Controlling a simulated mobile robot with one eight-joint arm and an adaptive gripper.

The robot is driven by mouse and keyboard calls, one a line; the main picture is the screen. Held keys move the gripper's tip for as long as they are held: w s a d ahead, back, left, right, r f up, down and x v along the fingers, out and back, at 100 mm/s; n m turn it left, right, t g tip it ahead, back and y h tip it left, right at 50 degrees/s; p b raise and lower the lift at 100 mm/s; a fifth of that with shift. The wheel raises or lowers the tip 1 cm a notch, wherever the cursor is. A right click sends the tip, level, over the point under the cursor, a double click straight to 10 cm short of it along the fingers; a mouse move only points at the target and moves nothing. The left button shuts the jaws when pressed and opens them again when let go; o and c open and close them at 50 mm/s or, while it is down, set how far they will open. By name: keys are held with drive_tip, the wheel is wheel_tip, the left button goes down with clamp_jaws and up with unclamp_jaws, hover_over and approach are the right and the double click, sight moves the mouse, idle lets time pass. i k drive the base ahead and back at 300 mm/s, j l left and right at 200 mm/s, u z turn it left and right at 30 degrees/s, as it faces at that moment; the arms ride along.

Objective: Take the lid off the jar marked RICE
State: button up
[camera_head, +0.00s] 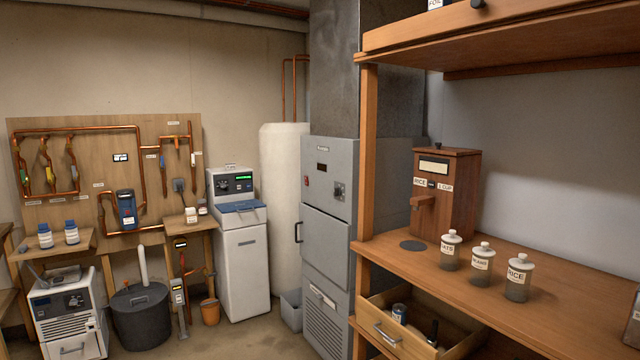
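Three small jars with pale lids stand in a row on the wooden shelf at the right. The nearest, rightmost jar (517,290) has a label reading RICE. The middle jar (480,272) has a label too small to read surely. The left jar (449,257) seems to read OATS. Both also have their lids on. My gripper is not in view.
A wooden dispenser (452,198), labelled RICE and 1 CUP, stands behind the jars, with a dark round pad (413,245) near its spout. An open drawer (388,332) juts out below the shelf, holding a can (399,313). An upper shelf (520,30) overhangs. The shelf right of the jars is mostly clear.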

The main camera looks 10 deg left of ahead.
sight(521, 263)
drive_tip(key=u, duration=0.1)
drive_tip(key=i+j+z, duration=0.15)
drive_tip(key=j+z, duration=0.2)
drive_tip(key=j, duration=0.35)
drive_tip(key=i+j+z, duration=0.1)
drive_tip(key=j+z, duration=0.25)
drive_tip(key=j, duration=0.35)
drive_tip(key=j+z, duration=0.4)
drive_tip(key=j, duration=0.35)
